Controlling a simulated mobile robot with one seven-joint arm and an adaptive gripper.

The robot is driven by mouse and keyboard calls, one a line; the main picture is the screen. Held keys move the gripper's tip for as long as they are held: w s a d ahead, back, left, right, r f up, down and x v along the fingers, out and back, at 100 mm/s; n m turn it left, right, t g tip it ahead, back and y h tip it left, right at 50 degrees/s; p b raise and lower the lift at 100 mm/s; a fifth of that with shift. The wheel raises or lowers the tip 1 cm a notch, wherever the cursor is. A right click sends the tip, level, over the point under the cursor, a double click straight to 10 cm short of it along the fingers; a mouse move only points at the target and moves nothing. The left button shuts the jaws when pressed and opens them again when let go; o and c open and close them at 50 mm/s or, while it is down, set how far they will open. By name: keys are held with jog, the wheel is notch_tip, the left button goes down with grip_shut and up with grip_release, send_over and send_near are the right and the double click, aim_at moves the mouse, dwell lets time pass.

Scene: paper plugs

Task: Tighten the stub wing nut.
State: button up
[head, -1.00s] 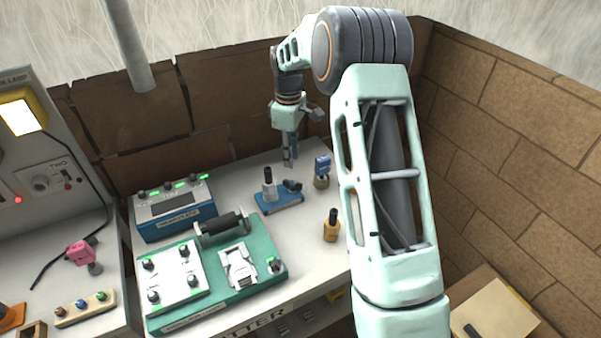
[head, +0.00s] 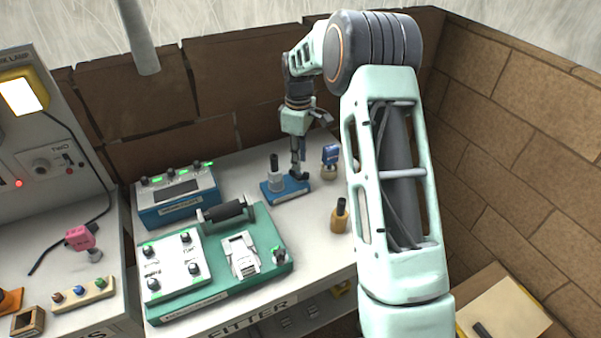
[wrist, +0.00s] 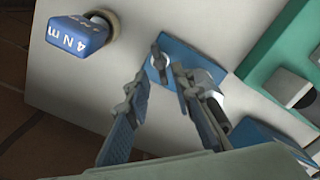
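The wing nut (wrist: 158,60) shows in the wrist view as a dark winged piece on a pale round stub. It stands on a small blue base (wrist: 172,76), which also shows in the head view (head: 272,195). My gripper (wrist: 160,76) is open, its two fingertips apart on either side of the wing nut; contact cannot be told. In the head view my gripper (head: 299,174) points down at the right part of the blue base and hides the nut. A pale cylinder with a black top (head: 275,174) stands on the same base, close beside the right finger in the wrist view.
A blue tool marked 4 N m (wrist: 78,36) stands near the base, also in the head view (head: 330,154). A yellow bottle with a dark top (head: 339,217) stands in front. A green fixture (head: 208,290) and a blue control box (head: 178,205) are left.

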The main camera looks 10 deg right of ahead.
aim_at(299, 175)
jog(key=shift+f, duration=0.1)
jog(key=shift+f+b, duration=1.15)
jog(key=shift+f, duration=0.75)
grip_shut()
